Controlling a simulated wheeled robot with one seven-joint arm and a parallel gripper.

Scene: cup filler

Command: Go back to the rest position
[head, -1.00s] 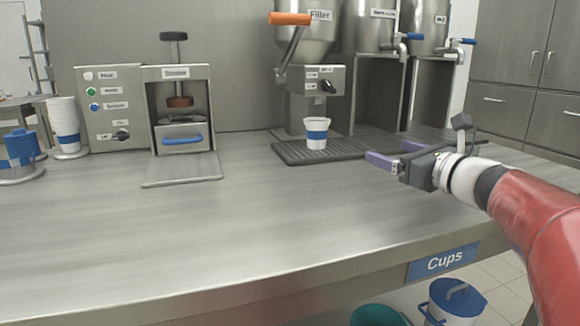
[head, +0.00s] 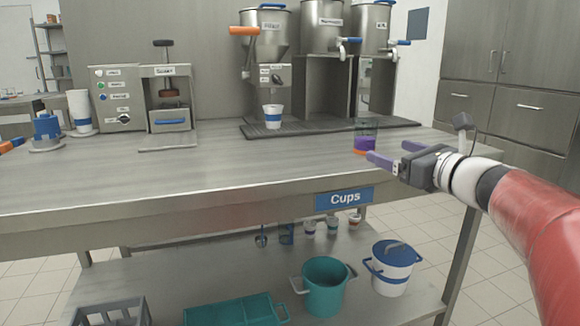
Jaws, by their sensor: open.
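My gripper (head: 384,163) is open and empty at the right, held near the table's right front edge. Its purple-grey fingers point left. A clear cup-like thing with a purple band (head: 366,138) shows just behind the fingers; I cannot tell how far it is from them. A white cup with a blue band (head: 273,117) stands upright on the dark mat (head: 330,129) under the filler's (head: 262,75) spout, apart from my gripper.
The steel table (head: 190,175) is clear in the middle. A sealer machine (head: 150,97) stands at the back left beside stacked cups (head: 81,110). Below, a shelf holds a teal bucket (head: 326,288), a white bucket (head: 390,270) and a grey crate (head: 110,312).

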